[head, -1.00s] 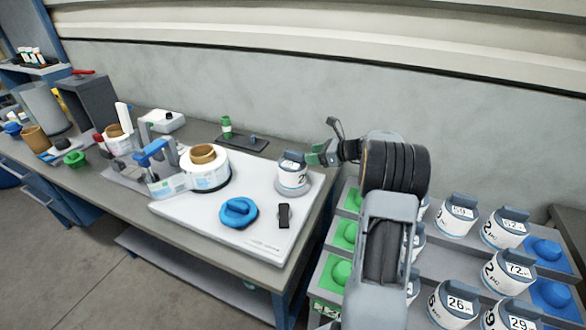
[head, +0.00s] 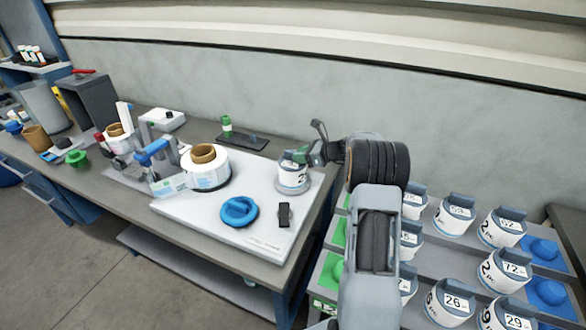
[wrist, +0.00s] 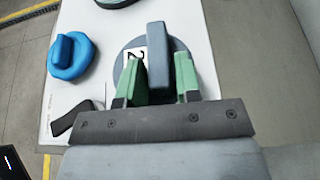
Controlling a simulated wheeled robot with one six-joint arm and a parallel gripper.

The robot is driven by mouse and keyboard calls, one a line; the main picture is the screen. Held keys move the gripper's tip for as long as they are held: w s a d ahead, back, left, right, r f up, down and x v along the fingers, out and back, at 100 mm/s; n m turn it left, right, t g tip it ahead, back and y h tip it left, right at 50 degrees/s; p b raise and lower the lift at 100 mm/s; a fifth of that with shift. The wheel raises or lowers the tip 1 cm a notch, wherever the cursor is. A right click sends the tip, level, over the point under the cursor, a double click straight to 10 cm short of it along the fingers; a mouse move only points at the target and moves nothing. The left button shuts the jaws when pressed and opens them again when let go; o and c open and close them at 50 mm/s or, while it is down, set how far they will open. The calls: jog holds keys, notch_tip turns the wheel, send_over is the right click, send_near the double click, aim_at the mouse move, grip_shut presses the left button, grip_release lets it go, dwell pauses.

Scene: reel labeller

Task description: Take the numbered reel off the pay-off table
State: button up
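The numbered reel (head: 292,176), white-sided with a blue-grey top and a digit 2 showing, sits on the round grey pay-off table (head: 307,190) at the right of the white board. In the wrist view its upright grey handle (wrist: 158,50) stands between the two green fingers of my gripper (wrist: 160,72). The fingers are apart, one on each side of the handle, with a gap visible on the right side. In the head view my gripper (head: 302,154) is at the reel's top and hides part of it. The rest of the number is hidden.
A blue knobbed disc (head: 239,211) and a small black item (head: 284,214) lie on the white board (head: 200,218). A large white roll (head: 206,172) stands left of the reel. A rack of numbered reels (head: 455,214) fills the right side.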

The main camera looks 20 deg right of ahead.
grip_shut()
jog(key=shift+r, duration=0.15)
